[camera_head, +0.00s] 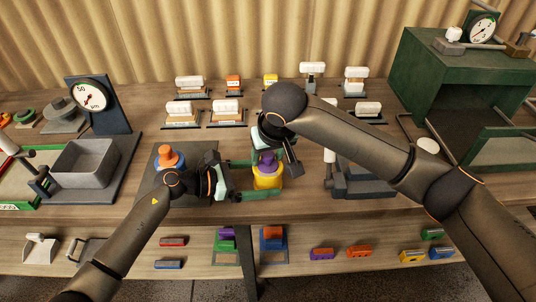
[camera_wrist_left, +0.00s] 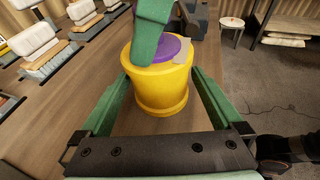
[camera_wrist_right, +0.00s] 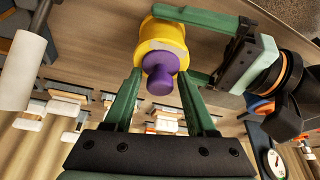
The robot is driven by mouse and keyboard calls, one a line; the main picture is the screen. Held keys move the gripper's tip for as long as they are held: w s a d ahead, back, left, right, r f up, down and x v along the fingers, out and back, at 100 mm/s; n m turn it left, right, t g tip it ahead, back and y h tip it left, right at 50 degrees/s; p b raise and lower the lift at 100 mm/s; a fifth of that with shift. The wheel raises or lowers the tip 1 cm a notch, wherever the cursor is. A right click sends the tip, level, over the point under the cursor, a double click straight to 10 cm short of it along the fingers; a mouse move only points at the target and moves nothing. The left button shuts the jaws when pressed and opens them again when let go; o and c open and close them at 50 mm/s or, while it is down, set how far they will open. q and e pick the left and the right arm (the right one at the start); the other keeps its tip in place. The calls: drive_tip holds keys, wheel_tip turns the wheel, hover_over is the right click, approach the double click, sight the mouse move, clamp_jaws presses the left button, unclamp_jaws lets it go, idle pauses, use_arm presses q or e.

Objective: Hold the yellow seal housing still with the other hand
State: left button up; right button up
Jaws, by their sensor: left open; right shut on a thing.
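The yellow seal housing (camera_head: 268,180) stands upright on the bench with a purple plug (camera_head: 267,160) in its top. In the left wrist view the housing (camera_wrist_left: 160,85) stands between the two green fingers of my open left gripper (camera_head: 262,177), with a gap visible on each side. My right gripper (camera_head: 273,150) comes from above and is shut on the purple plug. In the right wrist view the plug (camera_wrist_right: 160,80) shows between its fingers, with the housing (camera_wrist_right: 160,38) behind. A right finger hides part of the plug in the left wrist view.
An orange-topped part (camera_head: 170,158) on a dark plate stands left of my left gripper. A grey bin (camera_head: 85,163) and dial gauge (camera_head: 91,95) are farther left. A dark grey fixture (camera_head: 365,182) stands close on the right. Several labelled stands line the back.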

use_arm(q)
drive_tip(key=shift+d, duration=0.2)
drive_tip(key=c, duration=1.1)
drive_tip(key=shift+c, duration=1)
drive_tip(key=shift+a+f, duration=0.1)
drive_tip(key=shift+f, duration=0.2)
idle(0.3)
use_arm(e)
drive_tip(key=o, duration=1.2)
drive_tip(key=shift+c, duration=0.2)
